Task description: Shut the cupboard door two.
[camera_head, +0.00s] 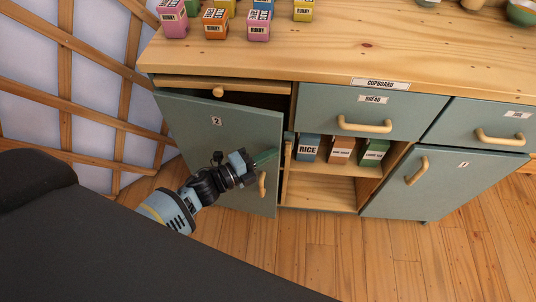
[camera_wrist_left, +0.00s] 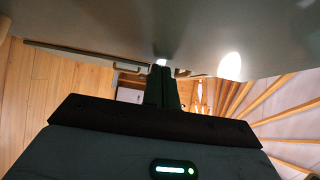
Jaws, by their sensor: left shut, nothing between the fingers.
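Cupboard door two (camera_head: 228,137), a grey-green panel with a "2" label and a wooden handle (camera_head: 262,185), stands ajar on the left of the cupboard (camera_head: 470,73). My left gripper (camera_head: 268,156) is shut and empty in front of this door, just above its handle. In the left wrist view the shut fingers (camera_wrist_left: 162,88) point at the door's grey surface (camera_wrist_left: 120,30), very close to it; I cannot tell if they touch. My right gripper is in neither view.
Rice and other boxes (camera_head: 308,148) sit on the shelf between the doors. Small boxes stand on the top. A lattice wall (camera_head: 70,100) is at the left.

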